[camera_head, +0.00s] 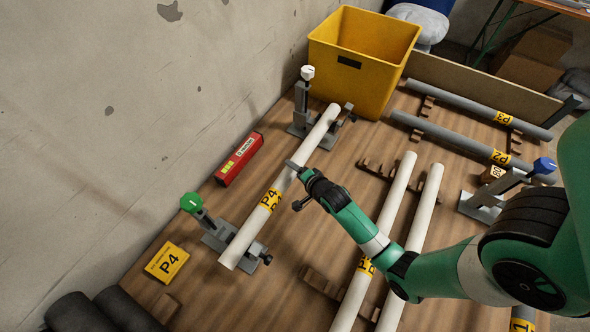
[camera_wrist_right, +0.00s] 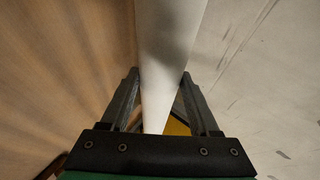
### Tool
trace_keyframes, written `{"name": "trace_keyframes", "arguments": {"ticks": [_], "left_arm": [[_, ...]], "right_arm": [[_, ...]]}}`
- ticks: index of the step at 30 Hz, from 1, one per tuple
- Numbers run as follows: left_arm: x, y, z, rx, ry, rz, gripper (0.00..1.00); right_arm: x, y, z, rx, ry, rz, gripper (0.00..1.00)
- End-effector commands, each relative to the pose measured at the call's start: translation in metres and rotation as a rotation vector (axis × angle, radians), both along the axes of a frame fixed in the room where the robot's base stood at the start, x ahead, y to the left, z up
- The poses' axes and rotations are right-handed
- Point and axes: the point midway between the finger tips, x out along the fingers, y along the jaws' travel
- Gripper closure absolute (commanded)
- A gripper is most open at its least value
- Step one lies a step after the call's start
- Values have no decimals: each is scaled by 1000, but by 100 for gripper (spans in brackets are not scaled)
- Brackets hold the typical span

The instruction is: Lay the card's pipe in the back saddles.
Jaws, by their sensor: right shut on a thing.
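The yellow card (camera_head: 167,263) reading P4 lies flat by the wall at lower left. A white pipe (camera_head: 316,130) with a yellow P4 band lies along the two back saddles, the far one (camera_head: 345,119) and the near one (camera_head: 222,240). I cannot tell whether it touches both. Their clamp arms, with a white knob (camera_head: 308,73) and a green knob (camera_head: 192,203), stand raised. My right gripper (camera_head: 293,166) is shut on this pipe near its middle; in the right wrist view the fingers (camera_wrist_right: 160,78) flank the white pipe (camera_wrist_right: 170,40). My left gripper is out of view.
Two more white pipes (camera_head: 421,210) lie on wooden racks, partly behind my right arm. Grey pipes (camera_head: 480,108) banded P3 and P2 lie at far right. A yellow bin (camera_head: 350,75) stands beyond the far saddle. A red box (camera_head: 240,160) sits by the wall. A blue-knobbed clamp (camera_head: 543,165) stands right.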

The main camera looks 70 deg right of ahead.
Motion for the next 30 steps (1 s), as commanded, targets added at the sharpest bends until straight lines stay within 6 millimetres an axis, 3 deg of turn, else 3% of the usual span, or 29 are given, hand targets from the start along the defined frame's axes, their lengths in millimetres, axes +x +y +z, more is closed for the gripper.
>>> {"name": "trace_keyframes", "arguments": {"ticks": [20, 21, 27, 30], "left_arm": [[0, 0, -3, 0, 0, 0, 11], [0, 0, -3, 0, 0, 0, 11], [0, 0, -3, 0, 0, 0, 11], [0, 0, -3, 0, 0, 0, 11]], "right_arm": [[1, 0, -4, -2, -2, 0, 100], [1, 0, -4, -2, -2, 0, 36], [0, 0, -5, -1, -2, 0, 3], [0, 0, -5, 0, -1, 0, 3]]}}
